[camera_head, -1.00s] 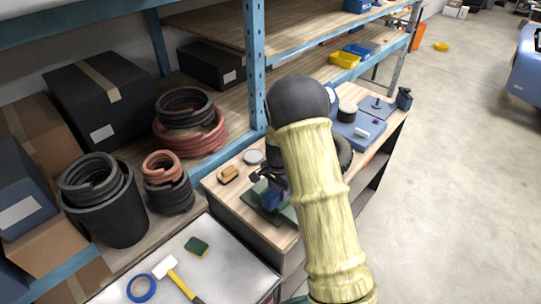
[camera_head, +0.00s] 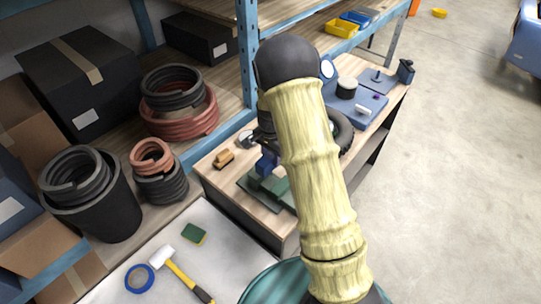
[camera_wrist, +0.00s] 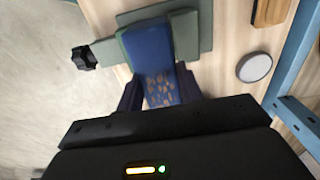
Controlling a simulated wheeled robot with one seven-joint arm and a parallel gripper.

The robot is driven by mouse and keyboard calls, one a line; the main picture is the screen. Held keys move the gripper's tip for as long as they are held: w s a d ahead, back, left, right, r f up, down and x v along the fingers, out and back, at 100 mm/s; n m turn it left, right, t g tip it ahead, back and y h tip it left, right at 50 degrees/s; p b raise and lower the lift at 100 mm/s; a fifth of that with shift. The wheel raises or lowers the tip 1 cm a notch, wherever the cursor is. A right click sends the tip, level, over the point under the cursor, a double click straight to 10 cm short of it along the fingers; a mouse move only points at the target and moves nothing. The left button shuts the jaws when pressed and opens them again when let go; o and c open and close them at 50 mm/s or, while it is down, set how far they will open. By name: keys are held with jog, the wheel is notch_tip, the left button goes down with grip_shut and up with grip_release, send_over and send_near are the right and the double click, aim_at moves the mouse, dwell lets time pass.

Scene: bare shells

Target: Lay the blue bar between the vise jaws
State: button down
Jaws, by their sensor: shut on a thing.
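The blue bar (camera_wrist: 151,48) is in my gripper (camera_wrist: 160,90), which is shut on its near end; that end has a speckled brownish patch. In the wrist view the bar lies lengthwise over the green vise (camera_wrist: 186,34), with green showing on both sides of it. I cannot tell whether it rests down between the jaws or hangs just above them. A black knob (camera_wrist: 84,57) sticks out at the vise's left. In the head view the vise (camera_head: 276,187) stands on the wooden bench with the blue bar (camera_head: 266,164) at it; my arm hides most of the gripper.
A wooden brush-like block (camera_head: 223,159) and a round grey-rimmed disc (camera_wrist: 254,67) lie near the vise. A blue shelf post (camera_head: 247,60) rises close behind. A black tyre-like ring (camera_head: 341,130) and a blue case (camera_head: 362,105) stand farther along the bench.

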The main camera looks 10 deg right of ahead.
jog(key=shift+d+f+b, duration=0.15)
jog(key=shift+f+b, duration=0.45)
jog(key=shift+f, duration=0.3)
jog(key=shift+s+a+f+b, duration=0.1)
jog(key=shift+a+f+b, duration=0.05)
jog(key=shift+f+b, duration=0.4)
jog(key=shift+a+f+b, duration=0.15)
jog(key=shift+f+b, duration=0.15)
jog(key=shift+f, duration=0.45)
jog(key=shift+d+f+b, duration=0.1)
jog(key=shift+f+b, duration=0.3)
jog(key=shift+f, duration=0.15)
jog(key=shift+f+b, duration=0.9)
jog(key=shift+f, duration=0.45)
